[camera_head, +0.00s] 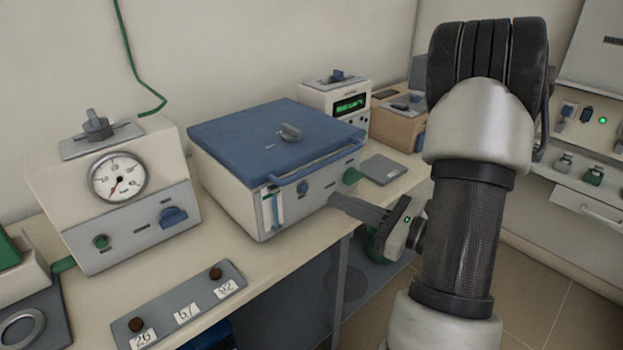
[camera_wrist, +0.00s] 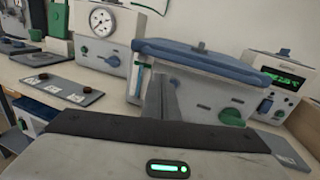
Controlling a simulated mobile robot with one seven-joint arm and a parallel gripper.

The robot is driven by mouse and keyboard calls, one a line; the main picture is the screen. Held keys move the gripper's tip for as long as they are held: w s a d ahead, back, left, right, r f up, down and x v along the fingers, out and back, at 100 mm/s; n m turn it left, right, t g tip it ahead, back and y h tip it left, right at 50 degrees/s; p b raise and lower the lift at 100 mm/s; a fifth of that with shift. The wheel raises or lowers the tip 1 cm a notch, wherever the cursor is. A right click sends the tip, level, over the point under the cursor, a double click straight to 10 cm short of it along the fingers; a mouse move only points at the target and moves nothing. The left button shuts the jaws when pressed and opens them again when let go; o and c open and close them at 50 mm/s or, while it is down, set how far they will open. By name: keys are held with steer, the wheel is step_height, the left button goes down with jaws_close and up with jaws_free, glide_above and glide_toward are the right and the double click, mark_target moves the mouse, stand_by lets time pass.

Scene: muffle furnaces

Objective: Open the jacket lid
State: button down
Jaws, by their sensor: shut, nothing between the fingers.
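The jacket lid (camera_head: 275,137) is a blue flat lid with a grey knob (camera_head: 290,132) on top and a blue bar handle (camera_head: 318,165) along its front edge. It lies closed on a cream box (camera_head: 240,200) with a grey front panel. In the wrist view the lid (camera_wrist: 205,58) is seen from the front, with the box front (camera_wrist: 205,95) below it. My gripper (camera_head: 338,202) is shut and empty, in front of the box's front panel and below the handle. Its fingers (camera_wrist: 158,98) also show in the wrist view. I cannot tell whether they touch the panel.
A cream gauge unit (camera_head: 115,190) stands left of the box. A grey plate with numbered labels (camera_head: 180,305) lies at the bench's front. A unit with a green display (camera_head: 338,103) stands behind right. A grey pad (camera_head: 382,169) lies right of the box.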

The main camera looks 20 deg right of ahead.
steer(key=d+f+m+t+h+b, duration=0.1)
steer(key=d+f+m+t+h, duration=0.2)
steer(key=d+f, duration=0.25)
steer(key=w+a+r, duration=0.2)
steer(key=w+r, duration=0.3)
steer(key=w, duration=0.5)
steer(key=shift+a+r+m+h+b, duration=0.15)
steer(key=shift+a+m+h+b, duration=0.15)
steer(key=shift+a+b, duration=0.05)
steer(key=shift+r, duration=0.1)
